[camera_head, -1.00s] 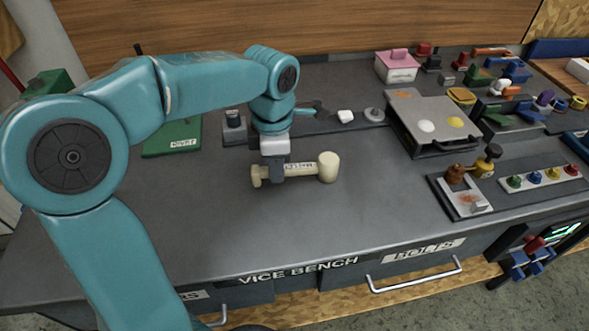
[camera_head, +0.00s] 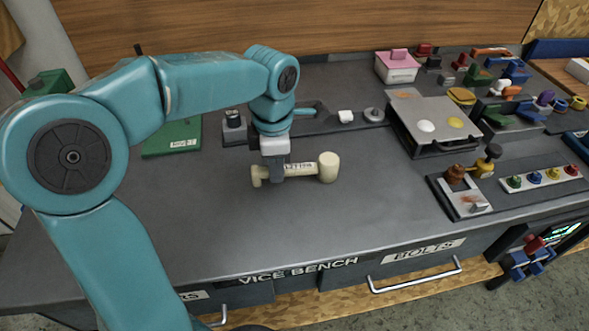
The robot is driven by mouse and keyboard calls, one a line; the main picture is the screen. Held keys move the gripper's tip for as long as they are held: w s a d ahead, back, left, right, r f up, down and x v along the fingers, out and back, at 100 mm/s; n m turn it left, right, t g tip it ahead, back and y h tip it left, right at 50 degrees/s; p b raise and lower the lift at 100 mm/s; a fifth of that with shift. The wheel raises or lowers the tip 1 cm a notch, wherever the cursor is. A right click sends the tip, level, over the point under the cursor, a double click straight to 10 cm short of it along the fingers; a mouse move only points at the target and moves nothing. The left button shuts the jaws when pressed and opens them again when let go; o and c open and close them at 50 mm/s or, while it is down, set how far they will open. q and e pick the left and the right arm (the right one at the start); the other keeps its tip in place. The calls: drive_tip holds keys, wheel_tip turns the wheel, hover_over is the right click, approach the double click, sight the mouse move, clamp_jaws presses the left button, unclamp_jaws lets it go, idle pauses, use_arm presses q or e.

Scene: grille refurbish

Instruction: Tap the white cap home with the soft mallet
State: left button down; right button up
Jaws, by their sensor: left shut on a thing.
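The soft mallet (camera_head: 328,167) is cream-coloured, with a labelled handle and a thick round head at its right end. It lies level, low over the front middle of the bench; I cannot tell whether it touches the top. My left gripper (camera_head: 277,172) points down and is shut on the mallet's handle, left of the head. A round white cap (camera_head: 426,126) shows on the sloping grey plate (camera_head: 408,107) at the right, beside a yellow one. It is well apart from the mallet, and I cannot tell how deep it sits. My right gripper is not in view.
A dark strip (camera_head: 328,123) behind the mallet bears a small white block (camera_head: 345,117) and a grey disc (camera_head: 374,114). A green board (camera_head: 172,138) lies left. A pink-lidded box (camera_head: 396,68) and several coloured parts crowd the back right. The bench front is clear.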

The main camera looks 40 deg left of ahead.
use_arm(q)
drive_tip(key=shift+r, duration=0.15)
wheel_tip(320, 180, up, 6)
drive_tip(key=p, duration=0.5)
idle(0.3)
idle(0.6)
